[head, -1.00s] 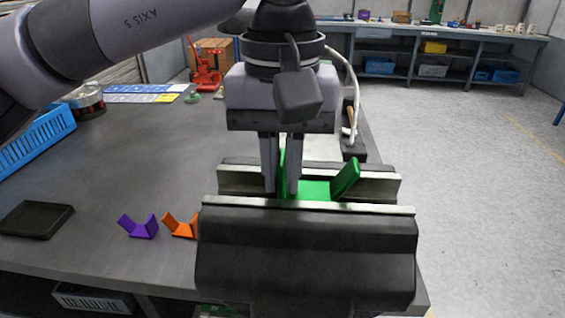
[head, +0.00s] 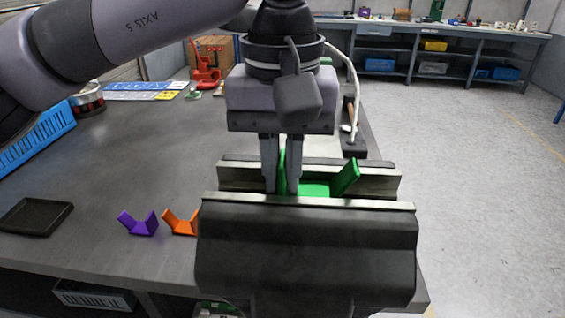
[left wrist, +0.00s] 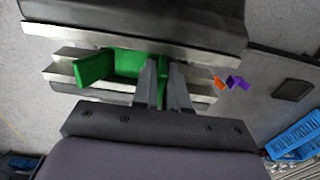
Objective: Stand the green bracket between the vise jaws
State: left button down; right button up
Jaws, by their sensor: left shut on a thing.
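The green bracket (head: 315,188) sits between the two jaws of the vise (head: 308,250), its base low in the gap and its right arm leaning up and outward. In the left wrist view the bracket (left wrist: 125,62) also lies between the jaw plates (left wrist: 130,37). My left gripper (head: 282,188) points down into the gap and is shut on the bracket's left upright arm. The bracket's underside is hidden by the near jaw. In the left wrist view the gripper fingers (left wrist: 163,68) straddle that arm. My right gripper is not in view.
A purple bracket (head: 140,224) and an orange bracket (head: 181,222) lie on the bench left of the vise. A black tray (head: 37,216) and a blue crate (head: 38,142) are further left. The middle of the bench is clear.

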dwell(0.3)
pick_arm(q)
jog(key=c, duration=1.1)
grip_release()
jog(key=shift+r+p, duration=2.4)
jog(key=shift+r, duration=0.4)
jog(key=shift+r+p, duration=0.75)
jog(key=shift+r, duration=0.45)
jog(key=shift+f, duration=0.1)
